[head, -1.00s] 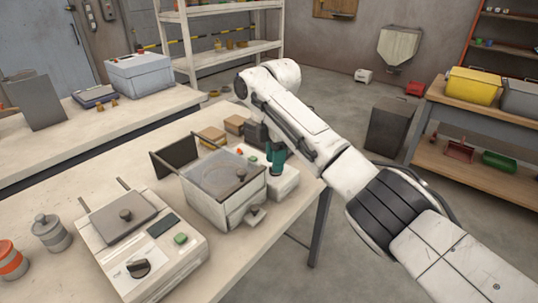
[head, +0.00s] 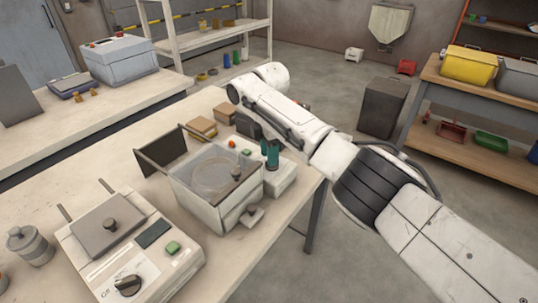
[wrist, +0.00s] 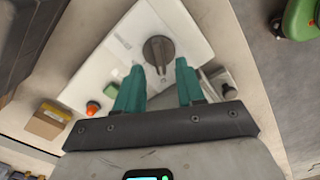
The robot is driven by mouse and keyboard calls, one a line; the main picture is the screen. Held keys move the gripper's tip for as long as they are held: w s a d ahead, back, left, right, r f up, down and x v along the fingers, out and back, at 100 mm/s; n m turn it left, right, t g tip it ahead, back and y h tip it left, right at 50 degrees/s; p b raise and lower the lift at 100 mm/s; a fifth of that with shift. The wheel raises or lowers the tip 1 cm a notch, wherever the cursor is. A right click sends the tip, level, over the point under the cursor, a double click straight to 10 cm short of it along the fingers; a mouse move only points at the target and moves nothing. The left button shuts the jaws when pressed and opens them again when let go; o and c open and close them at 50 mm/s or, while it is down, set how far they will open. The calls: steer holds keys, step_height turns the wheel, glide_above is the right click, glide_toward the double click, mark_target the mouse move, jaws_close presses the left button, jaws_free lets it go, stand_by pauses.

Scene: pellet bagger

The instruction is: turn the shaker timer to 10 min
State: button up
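A white control box (head: 283,180) stands at the right edge of the bench, with a red and a green button on top. In the wrist view its white top (wrist: 125,40) carries a dark timer knob (wrist: 159,50) with a pointer bar. My gripper (wrist: 160,66) has two teal fingers, spread apart and empty, with the lower part of the knob appearing between their tips. They show no clear contact with the knob, and I cannot tell the height gap. In the head view the teal fingers (head: 271,153) are over the box, and the knob is hidden.
A clear-lidded box (head: 215,180) stands close beside the control box. A sealer-like machine (head: 130,240) with its own black knob (head: 127,286) is at front left. Small cardboard boxes (head: 202,128) lie behind. A grey bin (head: 382,107) stands on the floor beyond my arm.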

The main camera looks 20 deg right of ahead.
steer(key=shift+f, duration=0.8)
steer(key=shift+c, duration=0.2)
jaws_close()
